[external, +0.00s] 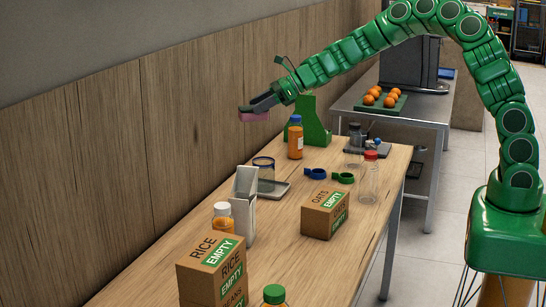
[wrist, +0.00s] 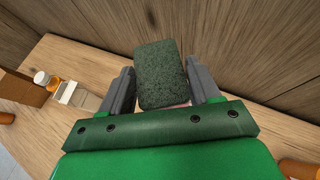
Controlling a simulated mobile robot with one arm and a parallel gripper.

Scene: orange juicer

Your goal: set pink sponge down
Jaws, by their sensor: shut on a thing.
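The pink sponge (external: 254,117) is held in my gripper (external: 257,106), up in the air near the wood-panelled wall at the table's far left side. In the wrist view the sponge (wrist: 157,60) shows its dark green scouring face, with a thin strip of pink near the palm. The grey fingers of my gripper (wrist: 160,82) are on either side of it. The wooden table (external: 215,160) lies below, and the sponge is clear of its surface.
A green stand (external: 313,125) and an orange bottle with a blue cap (external: 295,140) are close to my gripper. A glass jar (external: 264,172), a grey upright holder (external: 243,203) and cardboard boxes (external: 324,214) stand nearer the camera. Bare tabletop shows along the wall.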

